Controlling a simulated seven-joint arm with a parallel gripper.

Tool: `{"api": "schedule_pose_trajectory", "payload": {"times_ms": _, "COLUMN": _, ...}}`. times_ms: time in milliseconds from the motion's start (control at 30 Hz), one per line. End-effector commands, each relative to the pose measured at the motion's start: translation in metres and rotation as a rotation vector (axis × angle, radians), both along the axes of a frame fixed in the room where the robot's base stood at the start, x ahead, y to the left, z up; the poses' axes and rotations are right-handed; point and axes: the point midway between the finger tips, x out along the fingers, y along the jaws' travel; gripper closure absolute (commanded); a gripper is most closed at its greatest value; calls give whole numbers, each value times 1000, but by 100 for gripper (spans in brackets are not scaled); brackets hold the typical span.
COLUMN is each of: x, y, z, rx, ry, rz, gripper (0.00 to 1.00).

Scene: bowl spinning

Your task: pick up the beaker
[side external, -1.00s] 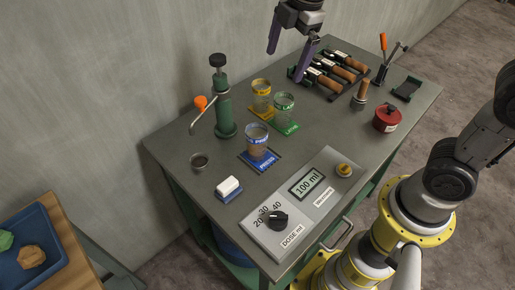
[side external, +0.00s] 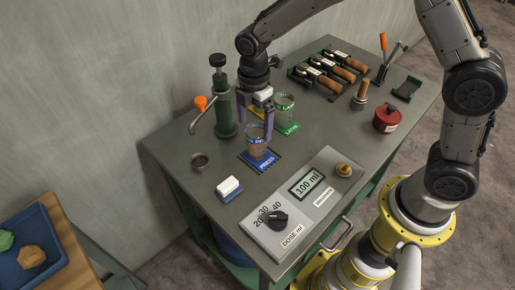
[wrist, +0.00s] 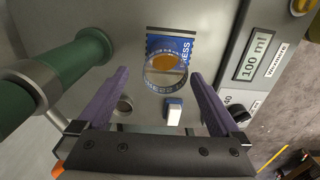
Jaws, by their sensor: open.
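A clear beaker with a blue band (side external: 257,146) and brownish contents stands upright on the blue PRESS mat (side external: 262,164). In the wrist view the same beaker (wrist: 165,80) is seen from above, with orange-brown contents, just ahead of and between the purple fingers. My gripper (side external: 255,118) is open and empty, pointing down above and behind the beaker; its fingertips also show in the wrist view (wrist: 159,76). I cannot tell if a finger touches the beaker. A green-banded beaker (side external: 284,104) stands behind on a green mat. My gripper hides the yellow-banded beaker.
A green press (side external: 224,112) with an orange-knobbed lever stands close left of my gripper. A red pot (side external: 387,119) is at the right.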

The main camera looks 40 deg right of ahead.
Motion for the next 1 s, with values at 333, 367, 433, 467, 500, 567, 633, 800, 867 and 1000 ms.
{"api": "schedule_pose_trajectory", "payload": {"times_ms": 333, "x": -9, "y": -1, "z": -37, "rx": -1, "ry": 5, "rz": 0, "gripper": 0}}
{"api": "schedule_pose_trajectory", "payload": {"times_ms": 367, "x": -8, "y": -1, "z": -41, "rx": -1, "ry": 4, "rz": 0, "gripper": 0}}
{"api": "schedule_pose_trajectory", "payload": {"times_ms": 433, "x": -8, "y": -1, "z": -48, "rx": -1, "ry": 3, "rz": 0, "gripper": 0}}
{"api": "schedule_pose_trajectory", "payload": {"times_ms": 467, "x": -7, "y": -1, "z": -51, "rx": -1, "ry": 2, "rz": 0, "gripper": 0}}
{"api": "schedule_pose_trajectory", "payload": {"times_ms": 500, "x": -7, "y": -1, "z": -53, "rx": 0, "ry": 1, "rz": 0, "gripper": 0}}
{"api": "schedule_pose_trajectory", "payload": {"times_ms": 567, "x": -7, "y": -1, "z": -55, "rx": 0, "ry": 0, "rz": 0, "gripper": 0}}
{"api": "schedule_pose_trajectory", "payload": {"times_ms": 633, "x": -7, "y": -1, "z": -55, "rx": 0, "ry": -1, "rz": 0, "gripper": 0}}
{"api": "schedule_pose_trajectory", "payload": {"times_ms": 800, "x": -7, "y": -1, "z": -55, "rx": 0, "ry": -1, "rz": 0, "gripper": 7}}
{"api": "schedule_pose_trajectory", "payload": {"times_ms": 867, "x": -7, "y": -1, "z": -55, "rx": 0, "ry": -1, "rz": 0, "gripper": 18}}
{"api": "schedule_pose_trajectory", "payload": {"times_ms": 1000, "x": -7, "y": -1, "z": -54, "rx": 0, "ry": -1, "rz": 0, "gripper": 43}}
